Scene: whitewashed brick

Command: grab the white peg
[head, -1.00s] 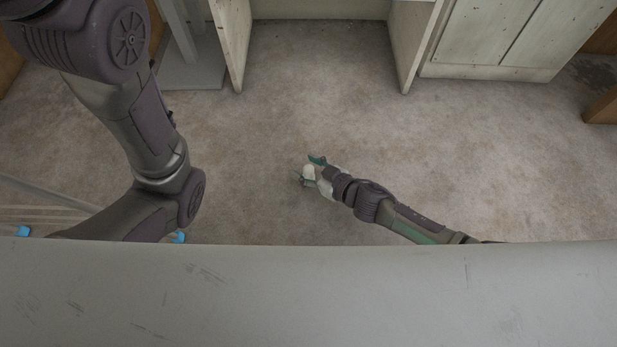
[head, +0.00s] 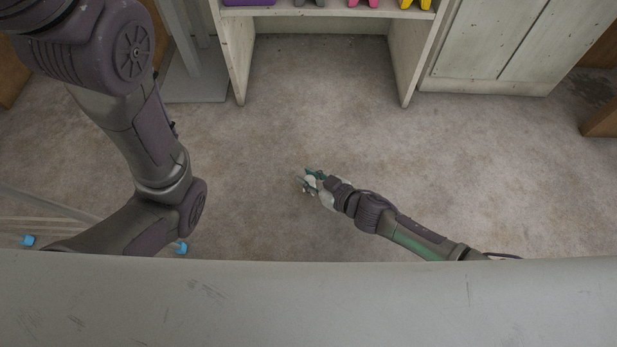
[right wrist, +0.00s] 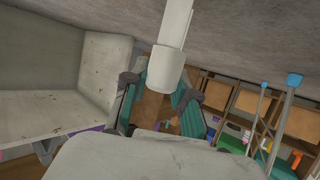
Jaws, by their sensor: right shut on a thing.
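A white peg (right wrist: 169,60) shows in the right wrist view, running from the top edge down to between the teal-padded fingers of my right gripper (right wrist: 161,88). My right gripper is shut on the peg, whose near end is blunt. In the head view the right gripper (head: 309,179) is small, above the floor near the middle, with a pale bit between its fingers. My left arm (head: 150,130) comes in from the left, but its gripper is out of view.
A whitewashed shelf unit (head: 325,14) stands at the back with colourful items on it. A whitewashed cabinet (head: 490,50) is to its right. A rack with blue caps (head: 28,240) is at the left. The carpet between is clear.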

